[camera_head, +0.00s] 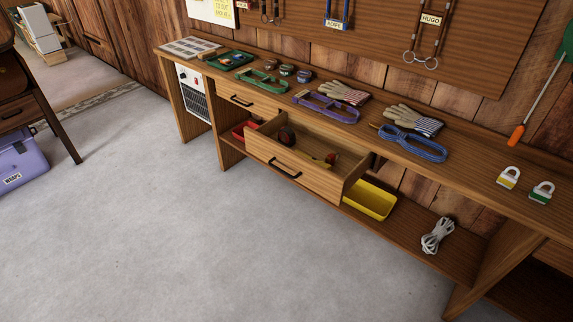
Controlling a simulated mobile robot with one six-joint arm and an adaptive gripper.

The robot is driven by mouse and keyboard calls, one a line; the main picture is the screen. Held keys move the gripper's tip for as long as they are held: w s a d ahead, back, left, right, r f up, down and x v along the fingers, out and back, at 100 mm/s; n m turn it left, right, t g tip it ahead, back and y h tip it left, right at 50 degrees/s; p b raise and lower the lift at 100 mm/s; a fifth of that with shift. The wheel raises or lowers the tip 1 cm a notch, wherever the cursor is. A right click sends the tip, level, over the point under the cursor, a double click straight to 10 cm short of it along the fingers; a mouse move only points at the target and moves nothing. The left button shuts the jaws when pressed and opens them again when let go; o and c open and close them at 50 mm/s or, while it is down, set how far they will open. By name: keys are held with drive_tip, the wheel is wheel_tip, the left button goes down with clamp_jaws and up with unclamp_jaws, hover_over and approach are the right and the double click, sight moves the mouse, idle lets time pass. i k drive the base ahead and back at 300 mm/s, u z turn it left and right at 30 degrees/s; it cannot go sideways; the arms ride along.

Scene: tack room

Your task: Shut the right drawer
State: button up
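The right drawer (315,182) is pulled well out from under the long wooden bench. Its front carries a black bar handle (284,168). Inside it lie a dark round object (287,137) and a small yellow-and-red item (325,160). The left drawer (240,100), with its own black handle, looks shut. My gripper and arm do not show in this view.
The bench top (470,168) holds halters, gloves and padlocks. Below the open drawer, a yellow tray (370,200), a red bin (241,131) and a white coiled cord (437,236) sit on the lower shelf. The grey floor (170,230) in front is clear. A purple box (22,160) stands left.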

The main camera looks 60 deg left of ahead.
sight(263, 142)
drive_tip(key=u, duration=0.4)
drive_tip(key=k, duration=0.7)
drive_tip(key=u, duration=0.95)
drive_tip(key=k, duration=0.75)
drive_tip(key=u, duration=0.05)
drive_tip(key=i, duration=1.75)
drive_tip(key=u, duration=0.55)
